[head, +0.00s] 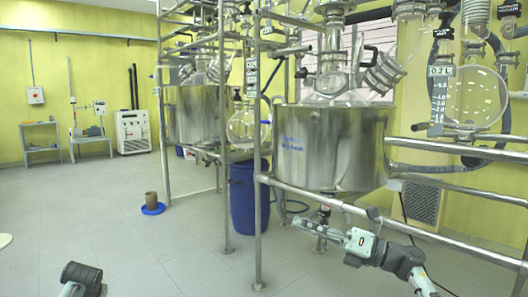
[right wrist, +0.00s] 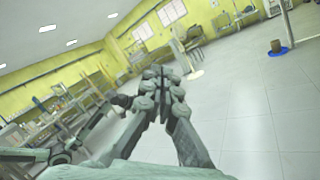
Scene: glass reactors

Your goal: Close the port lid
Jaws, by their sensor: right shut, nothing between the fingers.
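A steel-jacketed reactor (head: 330,150) stands in the frame right of centre in the head view, with a clear glass vessel top (head: 330,85) above its rim. I cannot make out a port lid or its state among the glass fittings. My right gripper (head: 298,223) is low in front of the reactor, below the vessel and pointing left, well apart from the glass. It is shut and empty, and its closed fingers also show in the right wrist view (right wrist: 165,74). My left gripper does not show; only a dark arm part of mine is at the lower left.
Steel rails (head: 455,190) run across the reactor's front beside my right arm. A blue drum (head: 245,195) stands below. A second reactor (head: 190,115) is behind. A brown container on a blue base (head: 152,208) stands on the floor. The left floor is mostly clear.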

